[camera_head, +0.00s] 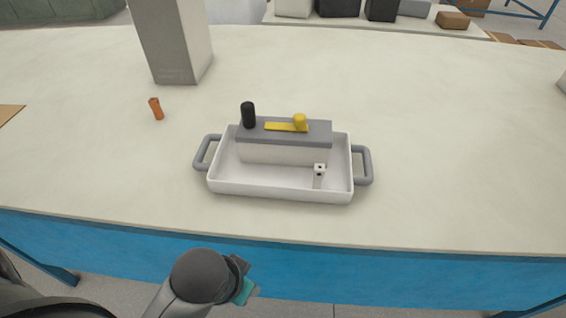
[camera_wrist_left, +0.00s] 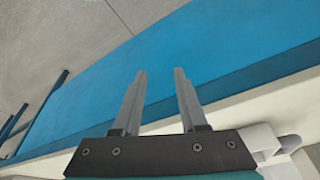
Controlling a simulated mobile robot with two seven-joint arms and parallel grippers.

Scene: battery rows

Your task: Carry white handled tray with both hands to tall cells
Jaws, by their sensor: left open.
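The white tray (camera_head: 280,190) with two grey handles sits on the pale table near its front edge. Its left handle (camera_head: 203,153) and right handle (camera_head: 367,166) are free. In the tray are a white block with a grey top (camera_head: 283,150) and a small white upright piece (camera_head: 319,176). My right gripper is out of view. I cannot identify the tall cells.
A tall grey-white box (camera_head: 175,45) stands behind and left of the tray. The table (camera_head: 450,150) is clear right of the tray. Its blue front (camera_head: 400,277) lies just beyond my left arm.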

